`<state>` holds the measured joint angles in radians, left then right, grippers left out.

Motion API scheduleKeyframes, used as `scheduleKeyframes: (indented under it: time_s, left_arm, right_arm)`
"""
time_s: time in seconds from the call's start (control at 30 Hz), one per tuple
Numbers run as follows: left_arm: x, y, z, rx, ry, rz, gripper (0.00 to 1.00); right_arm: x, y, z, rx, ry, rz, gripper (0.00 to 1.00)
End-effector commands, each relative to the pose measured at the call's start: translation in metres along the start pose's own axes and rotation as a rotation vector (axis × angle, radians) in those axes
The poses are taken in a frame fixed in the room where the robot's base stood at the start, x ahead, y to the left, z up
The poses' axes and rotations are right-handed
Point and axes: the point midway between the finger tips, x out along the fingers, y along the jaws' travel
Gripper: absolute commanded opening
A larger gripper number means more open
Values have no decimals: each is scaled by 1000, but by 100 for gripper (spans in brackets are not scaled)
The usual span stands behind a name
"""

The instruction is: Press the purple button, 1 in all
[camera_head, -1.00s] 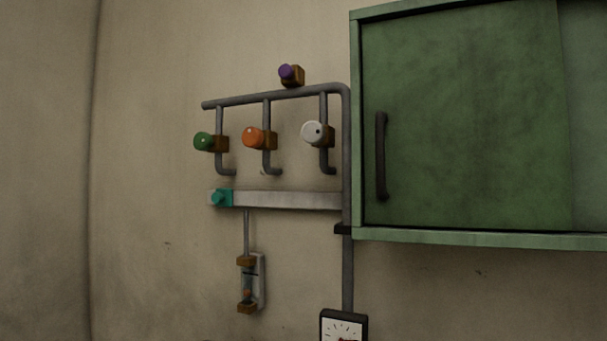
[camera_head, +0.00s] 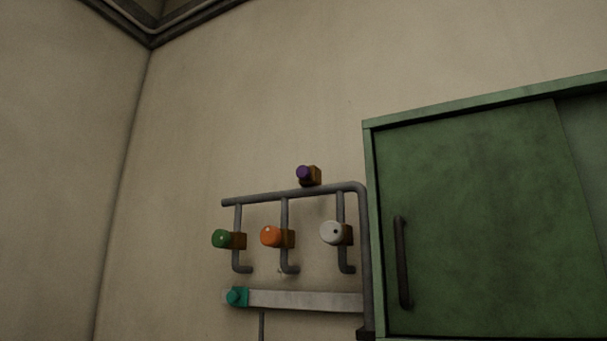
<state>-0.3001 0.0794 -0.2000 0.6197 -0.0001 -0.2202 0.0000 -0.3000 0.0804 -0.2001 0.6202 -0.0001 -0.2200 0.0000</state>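The purple button (camera_head: 303,173) is a small round knob on a brown block. The block sits on top of the grey horizontal pipe on the wall, a little right of the middle of the head view. Neither of my grippers shows in this view, so I cannot see where they are relative to the button.
Below the button hang a green knob (camera_head: 222,238), an orange knob (camera_head: 272,236) and a white knob (camera_head: 331,232) on pipe branches. A teal knob (camera_head: 237,296) ends a grey bar (camera_head: 305,300). A green cabinet (camera_head: 480,220) stands out at right. The wall above is bare.

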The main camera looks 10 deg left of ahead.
Motion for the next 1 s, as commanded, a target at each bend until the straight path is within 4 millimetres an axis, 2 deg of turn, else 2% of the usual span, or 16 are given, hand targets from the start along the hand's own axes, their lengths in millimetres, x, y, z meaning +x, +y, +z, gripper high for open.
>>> scheduleKeyframes:
  time_s: [0.03,0.17,1.0]
  left_arm:
    - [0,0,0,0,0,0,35]
    - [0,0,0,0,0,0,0]
    - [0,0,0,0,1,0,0]
  right_arm:
    - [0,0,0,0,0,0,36]
    - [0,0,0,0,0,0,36]
    - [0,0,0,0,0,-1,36]
